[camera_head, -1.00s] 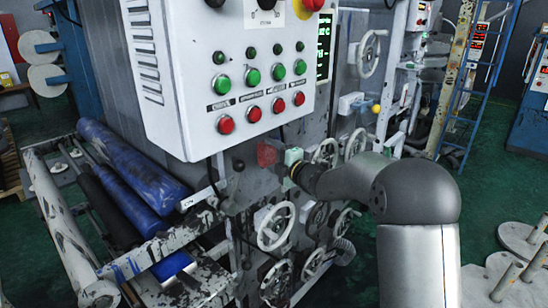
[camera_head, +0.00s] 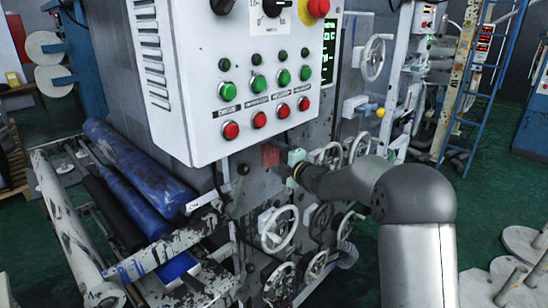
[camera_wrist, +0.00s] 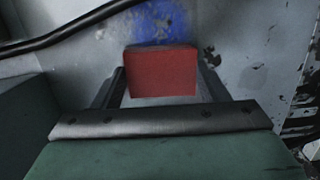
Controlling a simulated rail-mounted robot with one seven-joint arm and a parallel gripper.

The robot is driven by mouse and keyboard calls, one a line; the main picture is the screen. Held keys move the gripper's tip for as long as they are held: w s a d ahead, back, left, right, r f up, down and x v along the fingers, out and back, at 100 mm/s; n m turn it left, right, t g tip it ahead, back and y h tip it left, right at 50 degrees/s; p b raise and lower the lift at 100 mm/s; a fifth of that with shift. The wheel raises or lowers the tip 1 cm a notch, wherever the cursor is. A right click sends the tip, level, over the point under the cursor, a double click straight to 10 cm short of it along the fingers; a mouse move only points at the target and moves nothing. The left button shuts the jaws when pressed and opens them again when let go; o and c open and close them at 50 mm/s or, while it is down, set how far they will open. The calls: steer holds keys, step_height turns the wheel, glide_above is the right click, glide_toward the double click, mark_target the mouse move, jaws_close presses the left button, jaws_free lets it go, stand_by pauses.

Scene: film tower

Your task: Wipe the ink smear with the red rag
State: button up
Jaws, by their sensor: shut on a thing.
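The red rag (camera_wrist: 162,73) is a flat red block between my gripper's (camera_wrist: 162,90) two dark fingers in the wrist view, and my gripper is shut on it. In the head view the rag (camera_head: 270,156) shows at the machine's grey side panel, below the control box. The ink smear (camera_wrist: 158,25) is a blue patch on the grey panel, just above the rag in the wrist view; the rag may cover its lower part. I cannot tell whether the rag touches the panel. The smear cannot be made out in the head view.
A white control box (camera_head: 235,85) with green and red buttons overhangs the panel above my gripper. Handwheels (camera_head: 278,230) stick out below it. Blue rollers (camera_head: 140,165) lie at left. A black cable (camera_wrist: 65,32) crosses the upper left of the wrist view.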

mark_target(290, 141)
steer(key=shift+w+d+p, duration=0.8)
steer(key=shift+w+d, duration=0.3)
steer(key=shift+w, duration=0.35)
steer(key=shift+w+d+p, duration=0.85)
steer(key=shift+w+d, duration=0.2)
steer(key=shift+w, duration=0.35)
steer(key=shift+w+d+p, duration=0.8)
steer(key=shift+w+d, duration=0.3)
steer(key=shift+w, duration=0.35)
steer(key=shift+a, duration=0.1)
